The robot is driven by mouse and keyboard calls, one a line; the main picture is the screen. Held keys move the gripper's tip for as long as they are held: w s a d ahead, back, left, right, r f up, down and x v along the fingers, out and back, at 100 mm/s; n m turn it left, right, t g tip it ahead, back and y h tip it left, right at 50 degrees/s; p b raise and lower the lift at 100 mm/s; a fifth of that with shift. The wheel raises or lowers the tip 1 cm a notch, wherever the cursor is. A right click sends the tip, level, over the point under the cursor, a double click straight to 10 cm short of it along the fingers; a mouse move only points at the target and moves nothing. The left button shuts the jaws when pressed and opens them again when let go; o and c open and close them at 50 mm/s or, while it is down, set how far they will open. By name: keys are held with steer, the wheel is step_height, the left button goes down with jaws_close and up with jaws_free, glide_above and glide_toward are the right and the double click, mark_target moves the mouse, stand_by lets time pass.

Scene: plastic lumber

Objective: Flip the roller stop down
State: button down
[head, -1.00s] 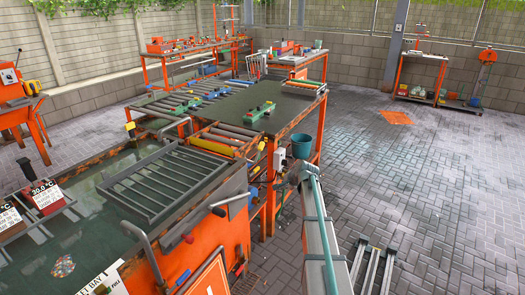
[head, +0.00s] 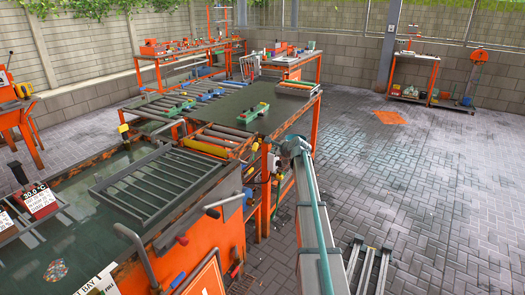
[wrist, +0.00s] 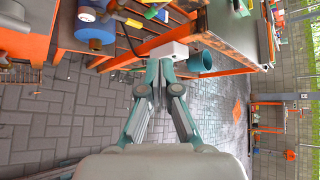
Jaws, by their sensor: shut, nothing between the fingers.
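I cannot single out the roller stop with certainty. The roller section (head: 222,136), with grey, red and yellow rollers, lies between the wet tank bench and the dark-topped table in the head view. My gripper (wrist: 160,68) is shut and empty in the wrist view, its fingertips close to a white box (wrist: 169,50) on the orange frame. I cannot tell whether they touch it. A yellow-ended handle (wrist: 131,21) and a blue roller (wrist: 96,38) show at upper left there. In the head view my arm's end hides the fingers.
The dark-topped table (head: 272,97) carries a green part (head: 254,112). A teal bucket (wrist: 201,62) hangs right of my fingertips. A grey slatted rack (head: 155,180) lies over the tank. The paved floor (head: 420,185) at right is mostly clear.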

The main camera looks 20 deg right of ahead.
steer(key=shift+w, duration=0.15)
steer(key=p+x, duration=0.2)
steer(key=x, duration=0.8)
steer(key=a+r, duration=0.1)
steer(key=a, duration=0.1)
steer(key=a+r, duration=0.1)
steer(key=shift+s+r+p, duration=0.3)
steer(key=shift+a+b, duration=0.2)
steer(key=shift+b, duration=0.15)
